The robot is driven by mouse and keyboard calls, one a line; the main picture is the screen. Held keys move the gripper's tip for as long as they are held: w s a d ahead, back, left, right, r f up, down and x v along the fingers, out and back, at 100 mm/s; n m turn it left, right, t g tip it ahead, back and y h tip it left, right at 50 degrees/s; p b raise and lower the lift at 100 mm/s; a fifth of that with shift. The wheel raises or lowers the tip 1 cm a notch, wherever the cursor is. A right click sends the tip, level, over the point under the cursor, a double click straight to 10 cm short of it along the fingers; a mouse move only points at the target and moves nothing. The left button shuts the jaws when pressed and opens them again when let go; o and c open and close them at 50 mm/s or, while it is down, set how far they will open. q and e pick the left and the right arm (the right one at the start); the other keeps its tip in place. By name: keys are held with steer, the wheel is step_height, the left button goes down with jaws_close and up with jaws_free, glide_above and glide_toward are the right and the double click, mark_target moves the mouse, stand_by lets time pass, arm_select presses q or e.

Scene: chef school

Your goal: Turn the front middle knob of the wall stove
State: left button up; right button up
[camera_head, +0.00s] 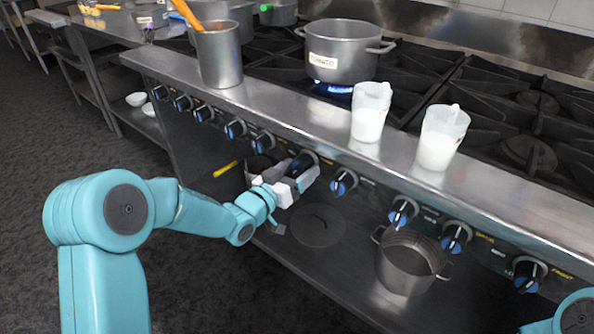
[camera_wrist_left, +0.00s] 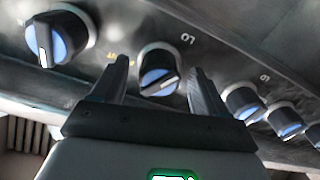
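The stove front carries a row of black and blue knobs. My left gripper (camera_head: 300,178) is at a middle knob (camera_head: 305,158), partly hiding it. In the left wrist view, one knob (camera_wrist_left: 158,70) with a white pointer line lies between the two fingertips of my left gripper (camera_wrist_left: 160,78). The fingers are spread, with a visible gap on each side of the knob. I cannot tell how deep they reach around it. Neighbouring knobs stand to the left (camera_head: 265,143) and right (camera_head: 343,181). Only a teal part of my right arm shows at the bottom right; its gripper is out of view.
A labelled pot (camera_head: 342,52) sits over a blue flame. Two white-filled cups (camera_head: 371,112) (camera_head: 442,138) and a metal container with utensils (camera_head: 218,56) stand on the front ledge. A pot (camera_head: 408,266) rests on the shelf below. Dark floor (camera_head: 190,290) lies open in front.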

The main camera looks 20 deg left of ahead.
arm_select(q)
steer(key=c, duration=1)
steer(key=shift+f+n+b, duration=0.15)
steer(key=shift+n+b, duration=0.35)
steer(key=shift+b, duration=0.1)
steer(key=shift+n, duration=0.7)
steer(key=o, duration=1.1)
steer(key=shift+c, duration=0.2)
steer(key=v, duration=1.6)
steer(key=shift+s+r, duration=0.2)
